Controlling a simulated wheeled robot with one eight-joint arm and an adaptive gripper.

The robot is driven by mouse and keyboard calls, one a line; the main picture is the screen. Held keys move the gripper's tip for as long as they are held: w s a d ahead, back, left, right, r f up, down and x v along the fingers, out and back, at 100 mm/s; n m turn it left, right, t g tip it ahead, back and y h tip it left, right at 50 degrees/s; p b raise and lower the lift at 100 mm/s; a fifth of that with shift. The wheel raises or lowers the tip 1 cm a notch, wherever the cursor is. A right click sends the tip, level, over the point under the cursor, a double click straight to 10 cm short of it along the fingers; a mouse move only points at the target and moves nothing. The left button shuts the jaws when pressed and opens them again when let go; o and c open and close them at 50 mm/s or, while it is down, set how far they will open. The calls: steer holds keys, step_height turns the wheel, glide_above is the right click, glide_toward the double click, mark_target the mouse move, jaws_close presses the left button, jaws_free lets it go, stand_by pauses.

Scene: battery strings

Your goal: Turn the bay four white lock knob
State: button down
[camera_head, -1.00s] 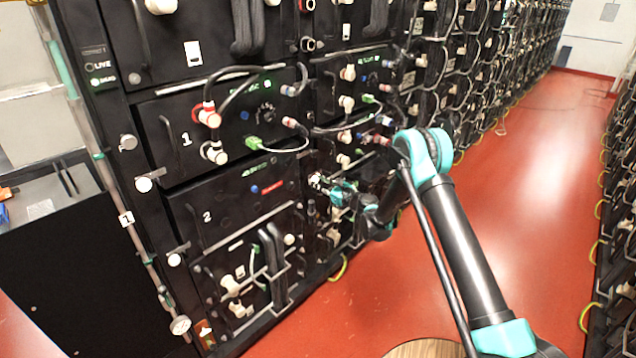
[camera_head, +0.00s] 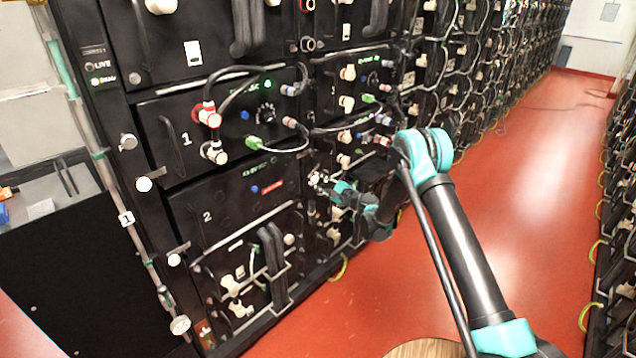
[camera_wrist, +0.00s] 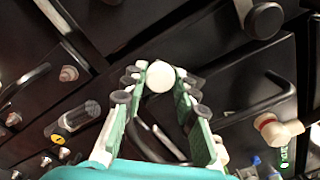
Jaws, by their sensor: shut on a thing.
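A round white knob (camera_wrist: 160,76) sits between my fingertips in the wrist view, facing the camera. My gripper (camera_wrist: 158,88) is closed around it, with a green-lined finger and dark pads on either side. In the head view my gripper (camera_head: 320,181) is at the black rack front, right of the bay marked 2. The knob is too small and too covered by the fingers there to make out its turn angle. No bay number shows beside it.
Black battery modules with handles and cables fill the rack (camera_head: 225,205). The red floor (camera_head: 510,200) in the aisle is clear.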

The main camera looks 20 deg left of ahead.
steer(key=n, duration=0.5)
steer(key=shift+s+n, duration=0.1)
steer(key=shift+n, duration=0.2)
steer(key=n, duration=0.5)
steer(key=shift+n, duration=0.3)
steer(key=c, duration=1.2)
jaws_free()
steer(key=shift+v, duration=3.75)
